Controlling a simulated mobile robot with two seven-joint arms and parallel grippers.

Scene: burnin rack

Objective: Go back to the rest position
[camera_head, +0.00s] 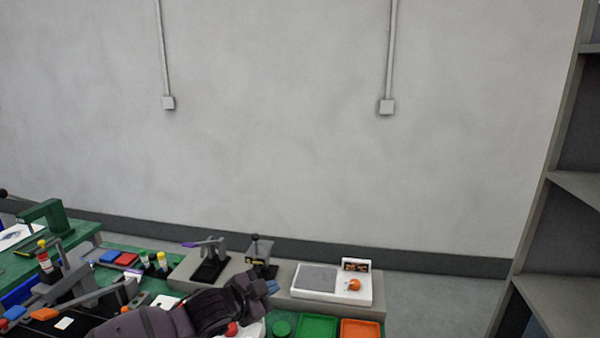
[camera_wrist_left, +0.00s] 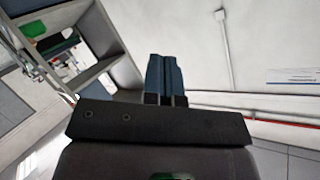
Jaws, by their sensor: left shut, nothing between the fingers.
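My left gripper (camera_head: 272,287) comes in from the left at the bottom of the head view, over the front of the bench. Its blue fingers point right, beside the grey ledge. In the left wrist view the two blue fingers (camera_wrist_left: 166,78) lie side by side, shut with nothing between them. Behind them are a pale wall and a shelf unit (camera_wrist_left: 103,72). My right gripper is in neither view.
The green bench (camera_head: 120,262) holds several small parts and tools on the left. A white scale-like unit (camera_head: 330,297) stands on the grey ledge (camera_head: 283,271). A green tray (camera_head: 317,327) and an orange tray (camera_head: 360,328) lie in front. A tall shelf (camera_head: 535,230) stands right.

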